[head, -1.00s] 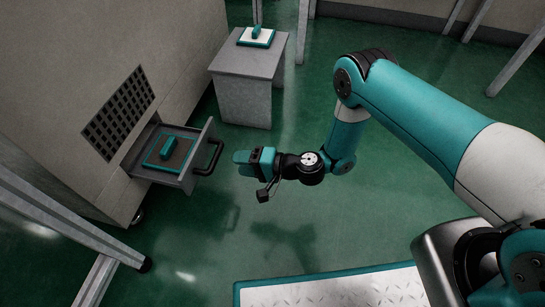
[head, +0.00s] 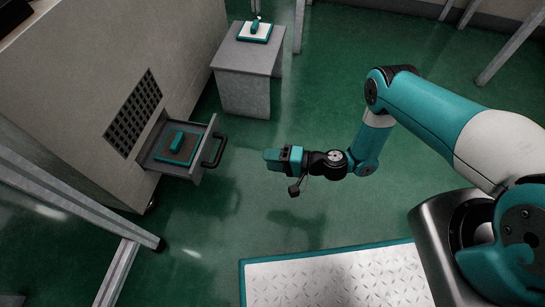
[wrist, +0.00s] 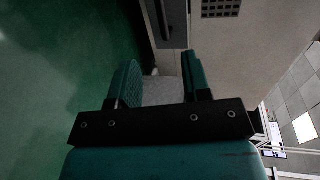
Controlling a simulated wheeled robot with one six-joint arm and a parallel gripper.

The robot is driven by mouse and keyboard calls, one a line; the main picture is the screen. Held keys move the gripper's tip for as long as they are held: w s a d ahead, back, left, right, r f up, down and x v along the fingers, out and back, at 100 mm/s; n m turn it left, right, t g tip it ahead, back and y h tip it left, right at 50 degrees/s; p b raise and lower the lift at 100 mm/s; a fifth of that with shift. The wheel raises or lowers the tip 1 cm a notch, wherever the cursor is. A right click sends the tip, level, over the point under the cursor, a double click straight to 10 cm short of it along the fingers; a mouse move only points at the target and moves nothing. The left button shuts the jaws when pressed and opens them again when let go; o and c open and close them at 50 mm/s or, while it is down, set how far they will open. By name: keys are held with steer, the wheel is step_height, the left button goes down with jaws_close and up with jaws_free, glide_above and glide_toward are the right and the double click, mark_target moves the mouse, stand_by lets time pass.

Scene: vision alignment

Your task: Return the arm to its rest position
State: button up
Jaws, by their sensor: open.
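My gripper (head: 272,158) is at the end of my teal and black arm, held in the air over the green floor, right of the open drawer. In the wrist view its two teal fingers (wrist: 162,82) stand apart with nothing between them. The arm is bent at the elbow, with the forearm reaching down and left. In the head view the fingers point left toward the drawer handle (head: 214,152), clear of it.
The open drawer (head: 202,174) holds a teal-edged plate (head: 188,155) with a teal block (head: 176,144). A grey pedestal (head: 248,92) behind bears a white, teal-edged plate with another teal piece (head: 255,27). A metal frame leg (head: 75,200) stands at left. Open floor surrounds the gripper.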

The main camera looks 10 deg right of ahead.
stand_by(0.3)
step_height(320, 180, up, 28)
steer(key=w+a+n+g+h, duration=0.2)
steer(key=w+n+g+h, duration=0.15)
steer(key=n+g, duration=0.4)
steer(key=s+d+r+n+t+h, duration=0.1)
steer(key=s+d+r+n+h, duration=0.1)
steer(key=s+d+r+h, duration=0.5)
steer(key=s+d+r+n+t, duration=0.15)
steer(key=s+d+r, duration=0.35)
steer(key=s+r, duration=0.65)
step_height(320, 180, up, 36)
steer(key=s+p, duration=0.2)
steer(key=p, duration=3.5)
steer(key=shift+d+p, duration=0.3)
steer(key=shift+p, duration=0.05)
